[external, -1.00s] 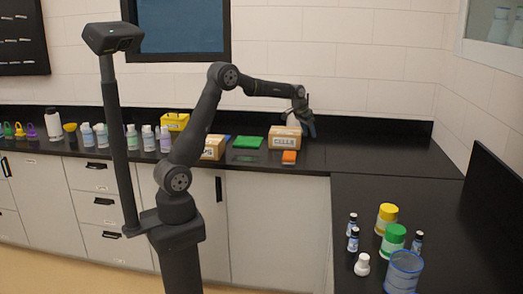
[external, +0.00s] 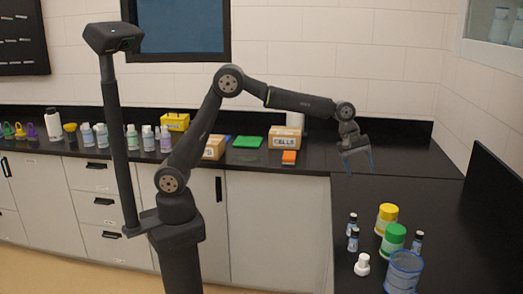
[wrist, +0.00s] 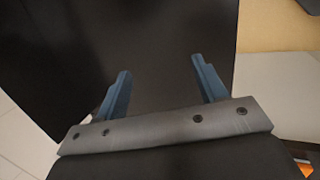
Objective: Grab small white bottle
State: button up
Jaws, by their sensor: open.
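The small white bottle (external: 362,264) stands on the black counter at the lower right of the external view, in front of the other bottles there. My gripper (external: 359,170) is above the right counter near its back corner, well behind and above the white bottle. In the wrist view my gripper (wrist: 160,85) has its two blue fingers spread apart with nothing between them. The white bottle does not show in the wrist view.
A cardboard box (external: 284,138) and an orange item (external: 289,157) sit on the back counter. A black panel (external: 497,200) edges the right side.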

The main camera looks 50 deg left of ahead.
jog(key=s+d+n+g, duration=0.1)
jog(key=s+d+n, duration=0.3)
jog(key=s+d, duration=0.8)
jog(key=n+g, duration=0.1)
jog(key=n, duration=0.2)
send_near(363, 255)
jog(key=x, duration=0.7)
jog(key=shift+s+a+f, duration=0.1)
jog(key=shift+s+a, duration=0.1)
jog(key=shift+s, duration=0.2)
jog(key=shift+w+x, duration=0.2)
jog(key=shift+x, duration=1.15)
jog(key=shift+w+x, duration=0.15)
jog(key=shift+x, duration=1.15)
jog(key=shift+d, duration=0.15)
jog(key=shift+c, duration=0.5)
jog(key=c, duration=1)
